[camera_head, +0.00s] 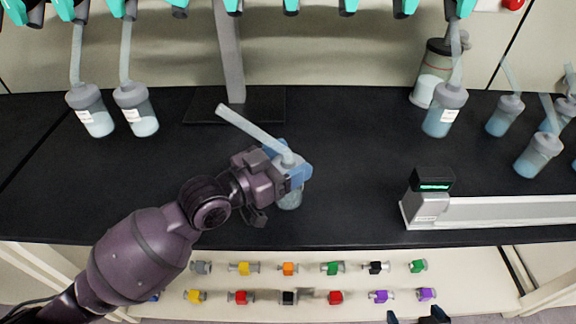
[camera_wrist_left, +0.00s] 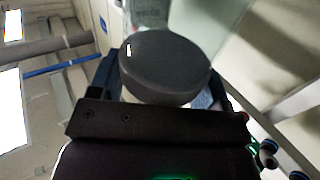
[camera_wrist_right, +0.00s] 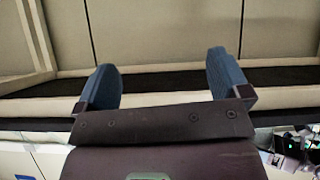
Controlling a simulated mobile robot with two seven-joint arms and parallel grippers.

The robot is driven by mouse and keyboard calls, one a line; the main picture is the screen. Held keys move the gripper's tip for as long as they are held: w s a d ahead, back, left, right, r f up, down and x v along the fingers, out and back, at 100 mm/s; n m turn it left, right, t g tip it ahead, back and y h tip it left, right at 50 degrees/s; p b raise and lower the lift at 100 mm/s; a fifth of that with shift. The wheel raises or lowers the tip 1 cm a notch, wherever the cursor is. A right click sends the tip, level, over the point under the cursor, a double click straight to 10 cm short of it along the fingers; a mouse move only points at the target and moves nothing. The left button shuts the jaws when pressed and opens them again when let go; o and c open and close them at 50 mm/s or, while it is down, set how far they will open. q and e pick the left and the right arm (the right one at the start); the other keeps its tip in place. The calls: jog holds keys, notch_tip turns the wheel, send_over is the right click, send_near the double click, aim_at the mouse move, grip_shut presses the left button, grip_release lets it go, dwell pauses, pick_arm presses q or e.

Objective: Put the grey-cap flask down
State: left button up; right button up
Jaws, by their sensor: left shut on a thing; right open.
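The grey-cap flask (camera_head: 290,199) is in the head view near the middle of the black bench, upright, with a pale slanted tube rising from its top to the upper left. My left gripper (camera_head: 289,168) is shut around its upper part. The fingers and arm hide part of the flask, and I cannot tell whether its base touches the bench. The grey cap (camera_wrist_left: 165,65) fills the middle of the left wrist view between the fingers. My right gripper (camera_wrist_right: 163,82) is open and empty in the right wrist view; only its tips show at the head view's bottom edge.
More flasks (camera_head: 538,156) stand at right. A post's dark base plate (camera_head: 200,108) lies behind. A white device with a green display (camera_head: 433,181) stands right. Bench between is clear. Coloured valves (camera_head: 287,268) line the front.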

pick_arm(q)
jog(key=shift+f, duration=0.8)
jog(key=shift+f, duration=0.15)
jog(key=o, duration=1)
jog(key=shift+r, duration=0.2)
jog(key=v, duration=1.2)
jog(key=shift+r, duration=0.1)
